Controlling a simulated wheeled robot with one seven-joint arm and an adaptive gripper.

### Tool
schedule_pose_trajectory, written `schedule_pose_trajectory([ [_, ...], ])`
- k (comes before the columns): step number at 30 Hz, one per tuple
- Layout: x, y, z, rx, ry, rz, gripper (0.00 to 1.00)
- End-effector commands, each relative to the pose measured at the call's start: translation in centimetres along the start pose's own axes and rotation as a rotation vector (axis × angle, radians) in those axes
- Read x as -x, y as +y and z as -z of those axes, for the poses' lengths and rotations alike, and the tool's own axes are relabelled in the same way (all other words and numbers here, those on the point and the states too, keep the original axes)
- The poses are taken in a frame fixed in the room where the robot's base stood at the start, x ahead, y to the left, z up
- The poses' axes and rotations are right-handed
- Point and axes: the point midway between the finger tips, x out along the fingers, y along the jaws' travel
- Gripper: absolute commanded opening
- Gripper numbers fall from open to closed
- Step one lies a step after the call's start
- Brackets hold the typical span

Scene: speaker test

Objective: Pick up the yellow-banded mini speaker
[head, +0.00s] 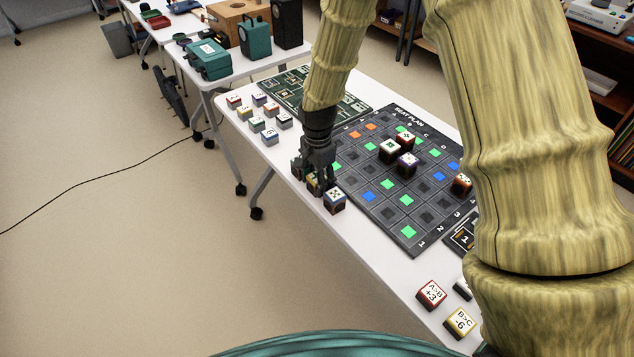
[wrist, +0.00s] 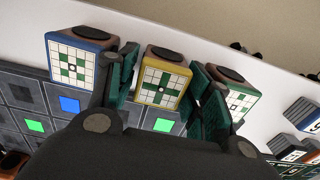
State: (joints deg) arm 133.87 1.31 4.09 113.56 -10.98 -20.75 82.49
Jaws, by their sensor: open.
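In the head view my gripper (head: 318,165) is low over the table's left edge and hides most of the yellow-banded speaker (head: 313,184). A blue-banded speaker (wrist: 74,62) stands just left of the left finger, and a green-banded one (wrist: 240,100) just right of the right finger.
The dark seat plan board (head: 410,226) with coloured squares and several blocks lies beside my gripper. Several blocks (head: 270,137) stand farther up the white table (head: 310,215). A green board (head: 290,88) lies behind. The neighbouring speakers leave narrow gaps.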

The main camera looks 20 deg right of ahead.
Motion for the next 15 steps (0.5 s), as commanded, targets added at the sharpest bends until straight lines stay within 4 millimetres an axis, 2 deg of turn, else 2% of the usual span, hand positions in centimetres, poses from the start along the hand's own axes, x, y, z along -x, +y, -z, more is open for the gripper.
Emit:
schedule_pose_trajectory([
  [8, -0.15, 0.00, -0.02, 0.000, 0.000, 0.000, 0.50],
  [14, -0.13, 0.01, -0.02, 0.000, 0.000, 0.000, 0.14],
  [15, -0.13, 0.01, -0.02, 0.000, 0.000, 0.000, 0.13],
])
